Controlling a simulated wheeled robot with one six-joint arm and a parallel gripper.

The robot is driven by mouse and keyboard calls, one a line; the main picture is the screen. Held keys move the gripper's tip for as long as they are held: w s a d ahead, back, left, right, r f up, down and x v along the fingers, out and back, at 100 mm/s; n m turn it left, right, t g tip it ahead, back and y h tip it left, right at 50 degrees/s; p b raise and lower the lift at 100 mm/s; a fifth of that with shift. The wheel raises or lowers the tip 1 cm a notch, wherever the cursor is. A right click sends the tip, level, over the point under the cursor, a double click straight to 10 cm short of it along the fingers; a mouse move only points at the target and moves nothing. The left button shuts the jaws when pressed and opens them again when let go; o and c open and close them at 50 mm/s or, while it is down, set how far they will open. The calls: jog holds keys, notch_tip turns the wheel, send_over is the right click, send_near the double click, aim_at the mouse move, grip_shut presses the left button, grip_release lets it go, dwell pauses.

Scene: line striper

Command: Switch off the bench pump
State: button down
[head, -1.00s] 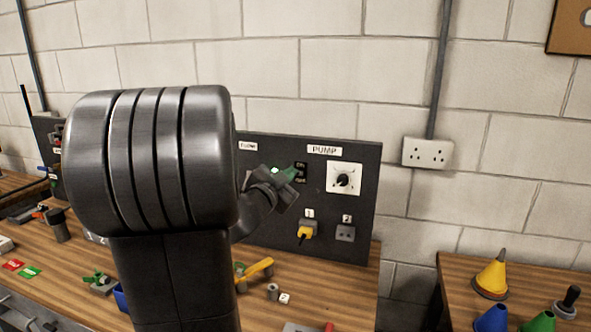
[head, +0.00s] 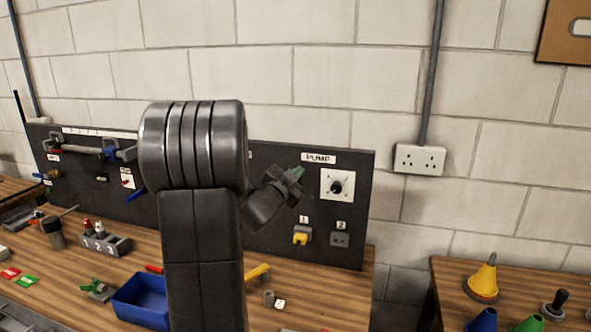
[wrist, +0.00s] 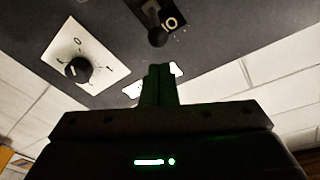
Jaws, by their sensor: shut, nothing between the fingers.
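The PUMP label (head: 318,157) is on the dark panel (head: 355,235) at the back of the bench. Below it is a white square plate with a black rotary knob (head: 338,187); the knob also shows in the wrist view (wrist: 78,69), with a 0 mark above it. A black lever switch (wrist: 157,32) on a dark plate shows at the top of the wrist view, just beyond my fingertips; in the head view my gripper hides it. My gripper (head: 298,172) has green fingers, shut and empty, left of the knob plate. Contact with the lever cannot be told.
A yellow plug (head: 301,238) sits in socket 1, beside the grey socket 2 (head: 340,239). A blue bin (head: 140,301) and small parts lie on the bench. A white wall outlet (head: 420,159) is right of the panel. My arm covers the panel's middle.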

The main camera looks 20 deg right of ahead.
jog(key=shift+w+a+f, duration=0.2)
jog(key=shift+a+f, duration=0.4)
jog(key=shift+f, duration=0.15)
jog(key=shift+f+b, duration=0.35)
jog(key=shift+b, duration=0.6)
jog(key=shift+s+a+r+h, duration=0.1)
jog(key=shift+h, duration=0.2)
jog(key=shift+s+f+t+h+b, duration=0.1)
jog(key=shift+f+t+h+b, duration=0.25)
jog(key=shift+b, duration=2.05)
